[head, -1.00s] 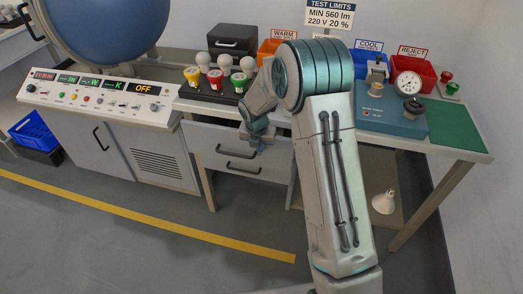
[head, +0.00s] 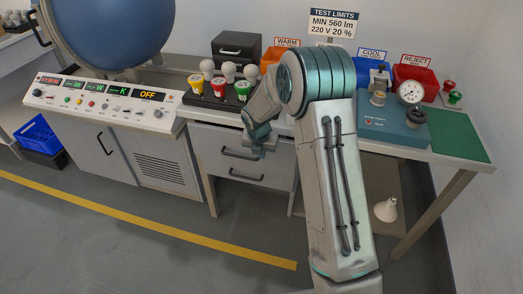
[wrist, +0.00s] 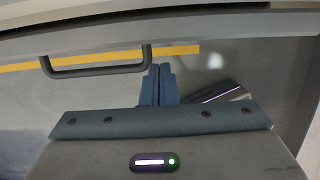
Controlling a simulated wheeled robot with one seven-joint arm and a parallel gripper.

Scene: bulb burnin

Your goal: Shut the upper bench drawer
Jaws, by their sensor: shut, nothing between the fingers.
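The upper bench drawer (head: 213,142) is under the bench top, its pale front almost flush with the bench; I cannot tell whether a small gap is left. Its dark bar handle (head: 239,154) also shows in the wrist view (wrist: 97,71). My gripper (head: 264,152) is at the right part of the drawer front, right of the handle. In the wrist view the fingers (wrist: 158,85) are together and empty, pointing at the drawer front. Contact with the front is not clear. My arm hides the drawer's right end.
The lower drawer, with its own handle (head: 245,177), is just below. Bulbs in coloured holders stand in a black rack (head: 208,98) on the bench above. A blue tester (head: 380,125) stands right of my arm. A white lamp-shaped thing (head: 386,209) lies low on the right. The floor in front is clear.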

